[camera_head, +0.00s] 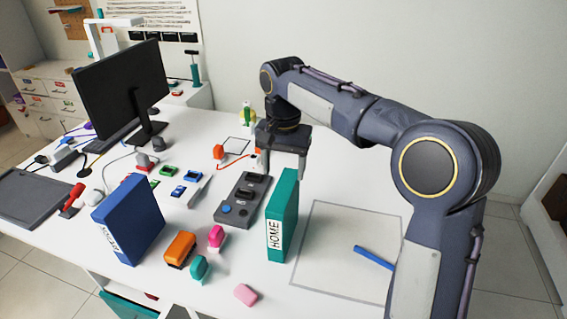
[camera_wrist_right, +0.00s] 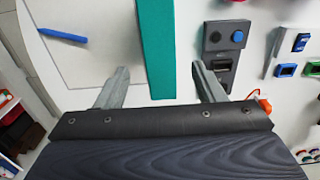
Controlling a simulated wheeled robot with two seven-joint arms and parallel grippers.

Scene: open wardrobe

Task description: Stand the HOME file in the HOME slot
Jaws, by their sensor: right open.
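The teal HOME file (camera_head: 283,215) stands upright on the white table, its HOME label facing the front. It also shows from above in the right wrist view (camera_wrist_right: 158,48) as a teal strip. My right gripper (camera_head: 283,168) is open and sits just behind and above the file. In the right wrist view its two fingers (camera_wrist_right: 160,80) lie on either side of the file's far end, with gaps on both sides. A blue file (camera_head: 128,220) with a label stands upright to the left. I cannot make out a HOME slot. My left gripper is not in view.
A grey block with buttons (camera_head: 243,198) lies just left of the HOME file. A flat pale mat (camera_head: 330,260) with a blue stick (camera_head: 374,257) lies to the right. Orange, teal and pink small items stand in front. A monitor (camera_head: 120,88) stands at the back left.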

